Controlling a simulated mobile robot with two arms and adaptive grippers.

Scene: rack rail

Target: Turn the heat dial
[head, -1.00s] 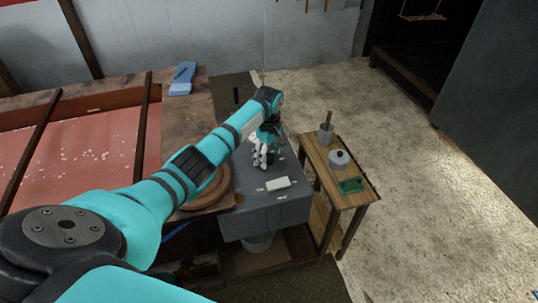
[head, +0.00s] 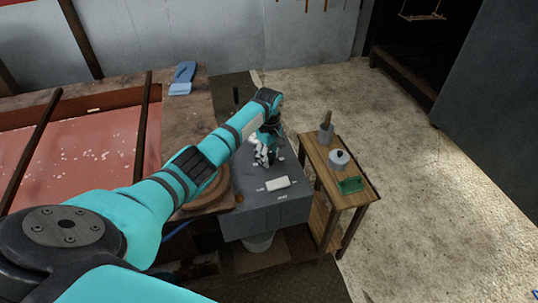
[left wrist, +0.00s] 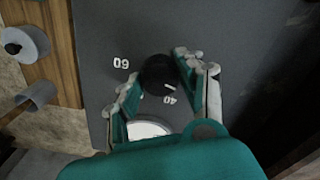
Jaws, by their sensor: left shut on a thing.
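The heat dial (left wrist: 158,76) is a round black knob with a white mark on its lower right edge, towards the printed 40; a 60 is printed to its left. Both numbers appear upside down in the left wrist view. My left gripper (left wrist: 157,82) has one finger on each side of the dial and is shut on it. In the head view my left gripper (head: 265,156) is over the grey box (head: 262,220), and it hides the dial there. My right gripper is in neither view.
A blue object (head: 182,79) lies on the bench behind.

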